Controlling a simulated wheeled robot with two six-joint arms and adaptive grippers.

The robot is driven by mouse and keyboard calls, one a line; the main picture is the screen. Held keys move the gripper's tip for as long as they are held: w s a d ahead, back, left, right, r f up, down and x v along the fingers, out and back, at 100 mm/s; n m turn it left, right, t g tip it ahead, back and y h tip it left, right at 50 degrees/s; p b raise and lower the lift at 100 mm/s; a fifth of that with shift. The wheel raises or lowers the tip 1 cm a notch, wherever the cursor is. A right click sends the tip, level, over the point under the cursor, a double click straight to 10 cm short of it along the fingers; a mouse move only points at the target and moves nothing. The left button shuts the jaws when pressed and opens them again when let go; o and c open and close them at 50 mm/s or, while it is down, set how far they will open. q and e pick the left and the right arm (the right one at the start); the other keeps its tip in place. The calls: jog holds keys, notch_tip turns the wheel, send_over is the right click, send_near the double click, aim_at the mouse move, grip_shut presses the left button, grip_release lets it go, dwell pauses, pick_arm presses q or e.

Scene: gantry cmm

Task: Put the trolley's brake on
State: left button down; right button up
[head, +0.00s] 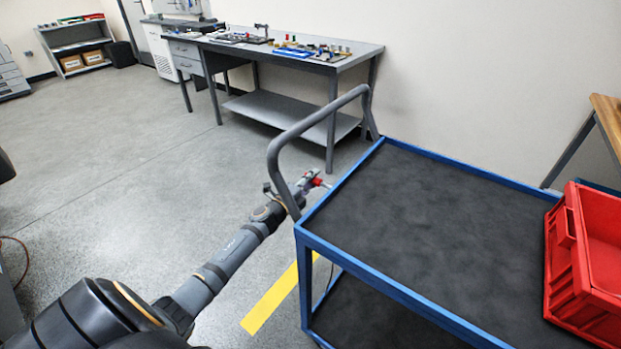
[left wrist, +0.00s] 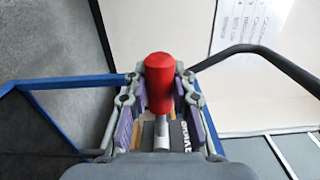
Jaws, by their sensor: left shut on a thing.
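The trolley has a blue frame (head: 400,288), a black mat top (head: 430,215) and a grey push handle (head: 310,126). A lever with a red knob (head: 318,181) stands at its handle end; the red knob fills the middle of the left wrist view (left wrist: 160,82). My left gripper (head: 312,183) is shut on the red knob, with a finger on each side of it. A pale rod (left wrist: 161,132) runs below the knob. A dark label with light lettering (left wrist: 181,137) sits behind it, partly hidden. My right gripper is not in view.
A red crate (head: 605,230) stands on the trolley's right end. A grey workbench (head: 350,57) with small parts stands behind the handle. A yellow floor stripe (head: 270,302) lies beside the trolley. The floor to the left is clear.

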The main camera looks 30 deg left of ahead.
pick_arm(q)
jog(key=shift+f+n, duration=0.9)
jog(key=shift+f, duration=0.05)
jog(key=f+n, duration=0.1)
jog(key=n, duration=0.1)
jog(key=d+f+n, duration=0.1)
jog(key=f+n, duration=0.1)
jog(key=shift+s+d+f+n, duration=0.1)
jog(key=shift+f+n, duration=0.1)
jog(key=shift+n, duration=0.1)
jog(key=shift+f, duration=0.1)
jog(key=c, duration=1.1)
grip_release()
jog(key=shift+s, duration=0.1)
jog(key=s, duration=1.1)
jog(key=shift+s+a, duration=0.4)
jog(key=shift+a, duration=0.05)
